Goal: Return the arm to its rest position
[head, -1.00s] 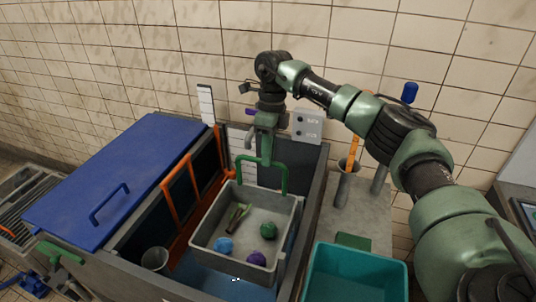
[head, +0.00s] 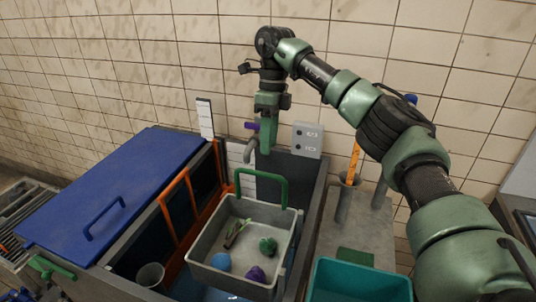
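My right arm reaches in from the right, and its gripper (head: 266,150) points down above the green handle (head: 262,190) of a grey basket (head: 284,250). A gap shows between the gripper and the handle, and nothing hangs from the gripper. It is seen edge-on, so its finger opening cannot be made out. The basket holds a blue ball (head: 221,262), a purple lump (head: 256,275), a green lump (head: 267,246) and a thin green-brown piece (head: 236,233). My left gripper is not in view.
The basket is at a grey tank with an orange frame (head: 168,212) and a blue lid (head: 110,180). A grey cup (head: 150,275) is at left. A teal bin (head: 358,283) and a holder with an orange-handled tool (head: 353,162) are under my arm. A tiled wall stands behind.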

